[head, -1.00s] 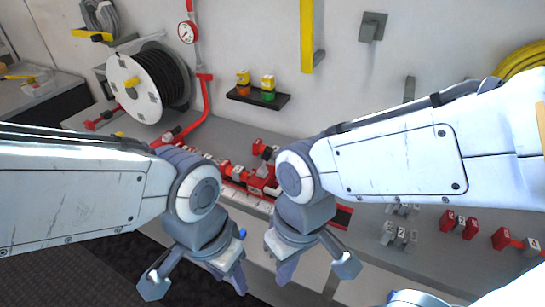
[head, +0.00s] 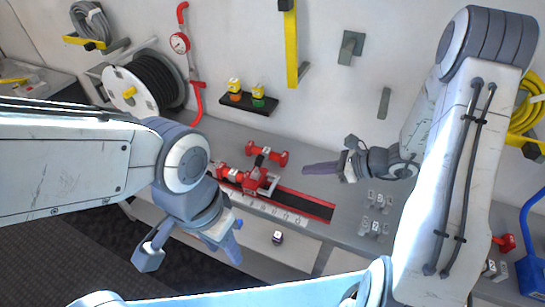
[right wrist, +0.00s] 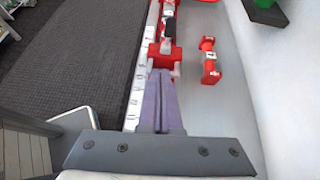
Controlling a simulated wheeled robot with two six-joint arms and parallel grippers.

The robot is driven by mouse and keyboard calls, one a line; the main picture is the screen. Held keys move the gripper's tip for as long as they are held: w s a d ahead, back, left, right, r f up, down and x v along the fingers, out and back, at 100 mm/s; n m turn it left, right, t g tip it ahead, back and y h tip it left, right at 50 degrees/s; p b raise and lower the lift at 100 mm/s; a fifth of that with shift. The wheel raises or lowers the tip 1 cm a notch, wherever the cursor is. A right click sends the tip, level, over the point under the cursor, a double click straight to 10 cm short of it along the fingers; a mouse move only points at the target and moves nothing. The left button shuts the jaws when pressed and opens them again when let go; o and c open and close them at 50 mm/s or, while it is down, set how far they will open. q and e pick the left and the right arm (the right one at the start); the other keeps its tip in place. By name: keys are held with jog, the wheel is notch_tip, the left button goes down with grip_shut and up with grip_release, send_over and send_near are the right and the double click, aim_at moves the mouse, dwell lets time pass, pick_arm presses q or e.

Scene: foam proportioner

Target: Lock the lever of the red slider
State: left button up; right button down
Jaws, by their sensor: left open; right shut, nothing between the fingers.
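The red slider (head: 257,182) sits on a dark rail with red edges (head: 300,202), beside a white numbered scale. A small dark part (head: 259,160) shows on its upper side; I cannot tell the lever's position. In the right wrist view the slider (right wrist: 164,55) is just past my fingertips. My right gripper (head: 306,169) is shut and empty, to the right of the slider and pointing left at it, apart from it in the head view. My left gripper (head: 234,250) is open and empty, in front of the bench, below and left of the slider. My left arm hides the rail's left end.
A red dumbbell-shaped block (head: 267,154) lies just behind the slider, also seen in the right wrist view (right wrist: 209,60). Small grey numbered blocks (head: 375,215) stand right of the rail. A hose reel (head: 145,83) and a small black shelf (head: 248,103) are behind.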

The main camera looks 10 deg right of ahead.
jog(key=shift+w+d+f+m, duration=0.1)
jog(key=shift+w+d+m, duration=0.15)
jog(key=shift+d, duration=0.2)
jog(key=p, duration=0.5)
send_near(259, 166)
jog(key=x, duration=0.5)
jog(key=shift+w+d+f, duration=0.15)
jog(key=shift+d+f, duration=0.1)
jog(key=shift+d, duration=0.05)
jog(key=shift+w+a, duration=0.25)
jog(key=shift+f, duration=0.1)
jog(key=shift+a, duration=0.15)
